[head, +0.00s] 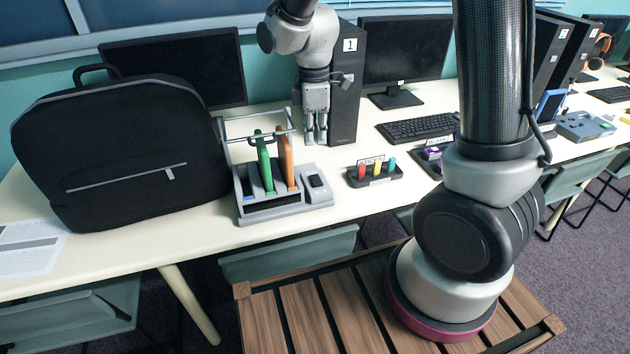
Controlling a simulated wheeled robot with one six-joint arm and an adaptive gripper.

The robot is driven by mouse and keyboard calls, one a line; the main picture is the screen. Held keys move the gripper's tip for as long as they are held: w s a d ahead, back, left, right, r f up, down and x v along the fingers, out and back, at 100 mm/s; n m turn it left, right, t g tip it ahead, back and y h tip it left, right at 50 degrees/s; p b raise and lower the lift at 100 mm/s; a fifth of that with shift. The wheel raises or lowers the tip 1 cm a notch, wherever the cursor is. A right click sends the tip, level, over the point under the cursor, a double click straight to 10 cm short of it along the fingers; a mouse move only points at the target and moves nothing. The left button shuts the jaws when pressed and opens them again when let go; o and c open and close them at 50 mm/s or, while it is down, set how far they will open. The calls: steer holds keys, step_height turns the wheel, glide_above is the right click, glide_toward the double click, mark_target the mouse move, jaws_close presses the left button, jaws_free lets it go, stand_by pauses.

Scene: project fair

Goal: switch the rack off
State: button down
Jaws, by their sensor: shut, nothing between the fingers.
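The rack (275,208) is a grey unit on the white table, with a green board (264,163) and an orange board (286,162) standing upright in it and a thin metal frame over its back. A black rocker switch (317,181) sits on the raised block at its right end. Which way the switch is tipped is too small to tell. My gripper (316,140) points down with its fingers together and empty. In the head view it shows above the switch, in front of the black computer tower (345,110), apart from the switch.
A black backpack (120,150) stands close on the rack's left. A small black holder with coloured pieces (374,175) lies to its right. Monitors (405,50) and a keyboard (415,130) are behind. A strip of bare table runs in front of the holder.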

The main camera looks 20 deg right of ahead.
mark_target(314, 189)
steer(key=shift+w+a+n, duration=0.15)
steer(key=shift+w+n, duration=0.15)
steer(key=shift+n, duration=0.7)
step_height(314, 189, down, 14)
steer(key=shift+f, duration=0.1)
steer(key=shift+s+f, duration=0.1)
steer(key=shift+f, duration=0.15)
steer(key=shift+r, duration=0.15)
steer(key=shift+r, duration=0.7)
